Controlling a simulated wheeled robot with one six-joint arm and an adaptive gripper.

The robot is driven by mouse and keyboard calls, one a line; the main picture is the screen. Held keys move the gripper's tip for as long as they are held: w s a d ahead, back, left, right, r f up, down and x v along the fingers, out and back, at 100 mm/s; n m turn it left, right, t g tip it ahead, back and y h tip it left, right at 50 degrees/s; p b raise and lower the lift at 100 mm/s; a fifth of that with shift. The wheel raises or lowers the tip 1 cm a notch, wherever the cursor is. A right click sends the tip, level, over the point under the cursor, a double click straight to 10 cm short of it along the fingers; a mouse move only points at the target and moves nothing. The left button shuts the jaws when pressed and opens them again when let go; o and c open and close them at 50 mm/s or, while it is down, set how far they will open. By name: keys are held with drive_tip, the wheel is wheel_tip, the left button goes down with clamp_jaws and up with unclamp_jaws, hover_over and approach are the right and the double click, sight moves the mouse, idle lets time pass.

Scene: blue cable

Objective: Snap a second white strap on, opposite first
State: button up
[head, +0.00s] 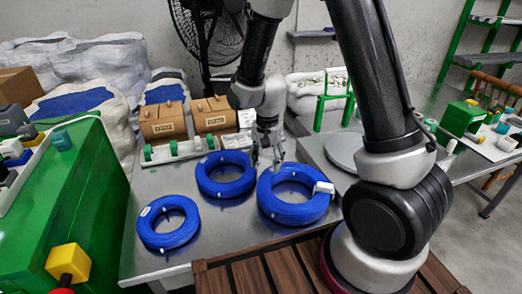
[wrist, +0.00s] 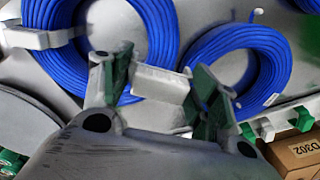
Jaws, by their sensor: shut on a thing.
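Three blue cable coils lie on a grey metal table. The right coil (head: 290,212) has a white strap (head: 323,187) around its right side; this strap also shows at the left of the wrist view (wrist: 38,38). My gripper (head: 266,158) is over the far left edge of that coil. In the wrist view my gripper (wrist: 158,84) is shut on a second white strap (wrist: 160,83), held between its green-padded fingers. The held strap is by the rim of the coil (wrist: 163,30), on the side across from the first strap. Whether it touches the cable I cannot tell.
The middle coil (head: 223,186) lies close to the left of my gripper, and the left coil (head: 167,232) stands apart. A rack with green clips (head: 175,151) and brown boxes (head: 163,121) are behind. A round grey plate (head: 346,151) is at the right.

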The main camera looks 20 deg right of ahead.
sight(265, 178)
drive_tip(key=shift+w+a, duration=0.1)
drive_tip(key=shift+w, duration=0.15)
drive_tip(key=shift+f+n, duration=0.15)
drive_tip(key=shift+n, duration=0.35)
drive_tip(key=shift+f, duration=1.8)
drive_tip(key=shift+f, duration=0.2)
drive_tip(key=shift+f, duration=0.75)
drive_tip(key=shift+f, duration=0.65)
drive_tip(key=o, duration=1)
drive_tip(key=shift+c, duration=0.2)
